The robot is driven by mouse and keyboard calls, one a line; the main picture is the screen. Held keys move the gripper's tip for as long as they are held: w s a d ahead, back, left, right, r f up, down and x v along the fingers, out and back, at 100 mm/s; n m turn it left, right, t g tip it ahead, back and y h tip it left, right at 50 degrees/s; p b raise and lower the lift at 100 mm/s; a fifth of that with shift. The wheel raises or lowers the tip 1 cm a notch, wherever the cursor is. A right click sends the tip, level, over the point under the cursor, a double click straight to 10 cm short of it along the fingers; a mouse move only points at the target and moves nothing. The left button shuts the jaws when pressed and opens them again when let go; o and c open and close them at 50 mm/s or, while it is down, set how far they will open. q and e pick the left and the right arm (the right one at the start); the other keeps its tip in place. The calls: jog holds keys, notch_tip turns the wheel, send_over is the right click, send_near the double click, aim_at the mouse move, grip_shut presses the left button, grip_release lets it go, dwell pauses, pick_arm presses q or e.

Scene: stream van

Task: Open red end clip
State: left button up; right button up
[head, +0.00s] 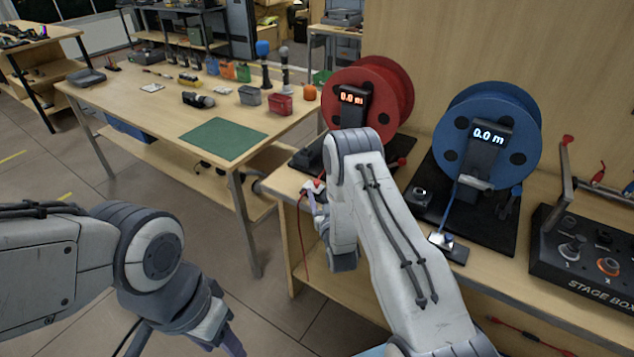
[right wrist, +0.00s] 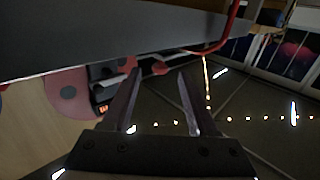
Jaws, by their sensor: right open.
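The red reel (head: 395,80) stands on the workbench, its display reading 0.0 m. At the bench's left edge, a small clip with white and red parts (head: 314,186) sits where a red cable (head: 301,235) hangs down; I take it for the red end clip. My right gripper (head: 319,212) is right at this edge, partly hidden by my arm. In the right wrist view its two fingers (right wrist: 158,88) are apart with nothing between them. The red cable (right wrist: 228,35) and red reel (right wrist: 68,92) lie beyond. My left gripper (head: 232,342) is mostly cut off at the bottom.
The blue reel (head: 490,112) stands right of the red one, with a stage box (head: 590,255) farther right. A second table (head: 175,115) at left carries a green mat (head: 222,138), microphones and small bins. Open floor lies between the tables.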

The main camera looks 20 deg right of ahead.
aim_at(318, 185)
jog(key=shift+w+d, duration=0.15)
jog(key=shift+w, duration=1.15)
jog(key=shift+w+d, duration=0.15)
jog(key=shift+w, duration=1.15)
grip_shut()
